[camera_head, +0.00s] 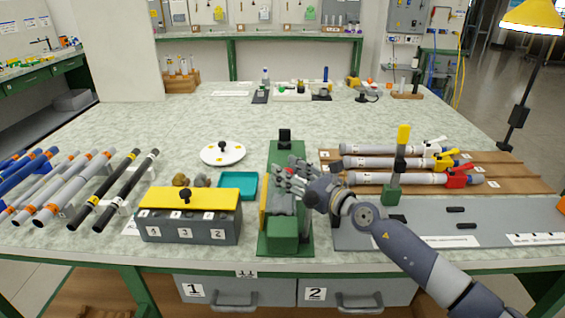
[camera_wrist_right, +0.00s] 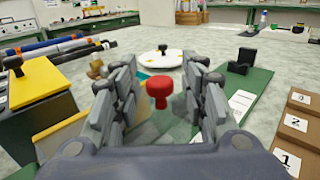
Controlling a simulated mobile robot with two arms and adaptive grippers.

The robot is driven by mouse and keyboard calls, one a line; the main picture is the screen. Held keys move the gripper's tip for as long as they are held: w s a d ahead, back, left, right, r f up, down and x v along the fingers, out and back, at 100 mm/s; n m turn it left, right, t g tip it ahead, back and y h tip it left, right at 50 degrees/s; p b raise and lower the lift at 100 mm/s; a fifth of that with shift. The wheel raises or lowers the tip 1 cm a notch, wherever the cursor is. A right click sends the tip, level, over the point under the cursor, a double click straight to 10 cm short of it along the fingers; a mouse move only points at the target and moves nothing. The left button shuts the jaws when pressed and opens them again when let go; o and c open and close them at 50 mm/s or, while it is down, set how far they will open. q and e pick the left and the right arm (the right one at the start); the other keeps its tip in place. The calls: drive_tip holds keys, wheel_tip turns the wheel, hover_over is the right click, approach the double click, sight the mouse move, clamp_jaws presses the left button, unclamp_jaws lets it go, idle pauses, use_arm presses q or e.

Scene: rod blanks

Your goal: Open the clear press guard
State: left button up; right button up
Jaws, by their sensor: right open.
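The green press (camera_head: 287,230) stands at the front middle of the bench, with a black block at its far end. My right gripper (camera_head: 288,181) is over the press and hides part of it. In the right wrist view a red knob (camera_wrist_right: 159,88) stands between the two open fingers of my right gripper (camera_wrist_right: 161,66); I cannot tell whether either finger touches it. The clear guard itself is hard to make out against the green press. My left gripper is not in view.
A grey box with a yellow lid (camera_head: 190,198) and a teal tray (camera_head: 236,186) stand left of the press. A white round lid (camera_head: 222,153) lies behind them. Capped tubes (camera_head: 395,163) lie on a wooden rack to the right. The bench behind is mostly clear.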

drive_tip(key=shift+w+a, duration=0.2)
drive_tip(key=shift+a, duration=0.05)
clamp_jaws()
